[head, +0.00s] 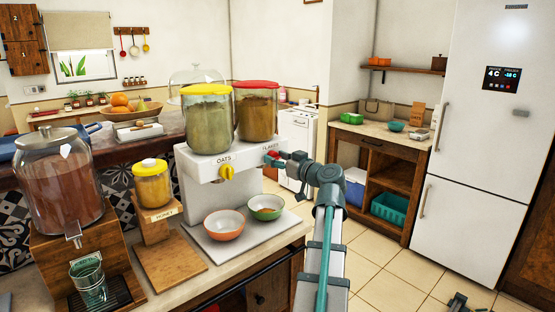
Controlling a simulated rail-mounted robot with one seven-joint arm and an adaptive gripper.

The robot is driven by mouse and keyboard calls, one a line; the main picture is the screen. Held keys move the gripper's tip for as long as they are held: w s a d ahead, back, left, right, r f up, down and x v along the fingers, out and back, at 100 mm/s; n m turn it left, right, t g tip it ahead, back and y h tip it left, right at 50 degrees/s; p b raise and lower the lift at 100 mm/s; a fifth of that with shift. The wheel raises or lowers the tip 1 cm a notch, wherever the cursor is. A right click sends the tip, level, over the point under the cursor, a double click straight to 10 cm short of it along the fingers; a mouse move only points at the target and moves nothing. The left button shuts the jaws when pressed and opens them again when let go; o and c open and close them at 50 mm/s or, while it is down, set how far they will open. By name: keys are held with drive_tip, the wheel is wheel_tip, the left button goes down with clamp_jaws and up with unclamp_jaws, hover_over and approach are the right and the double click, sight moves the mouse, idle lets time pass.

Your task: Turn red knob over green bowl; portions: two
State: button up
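The white dispenser base (205,187) carries a yellow-lidded OATS jar (208,125) and a red-lidded FLAKES jar (257,115). The yellow knob (227,173) is on the left of its front. The red knob (272,156) is on the right, below the FLAKES label and partly hidden by my gripper (277,159). My fingers are at the red knob; whether they are closed on it is too small to tell. The green bowl (265,208) sits on the tray (250,234) below the red knob. The orange bowl (224,225) sits to its left.
A honey jar (152,186) on a wooden stand and a drink dispenser (62,185) with a glass (89,282) under its tap stand on the counter to the left. My arm reaches in from the lower right, past the counter edge. Open floor lies to the right.

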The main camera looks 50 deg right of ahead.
drive_tip(key=c, duration=0.7)
drive_tip(key=shift+m, duration=0.3)
drive_tip(key=m, duration=0.3)
drive_tip(key=m+p, duration=0.1)
drive_tip(key=m, duration=0.4)
drive_tip(key=shift+d+p, duration=0.15)
drive_tip(key=shift+p, duration=0.15)
drive_tip(key=m+p, duration=0.3)
drive_tip(key=m, duration=0.2)
drive_tip(key=shift+f+m+p, duration=0.15)
drive_tip(key=shift+m+p, duration=0.95)
drive_tip(key=shift+m, duration=1)
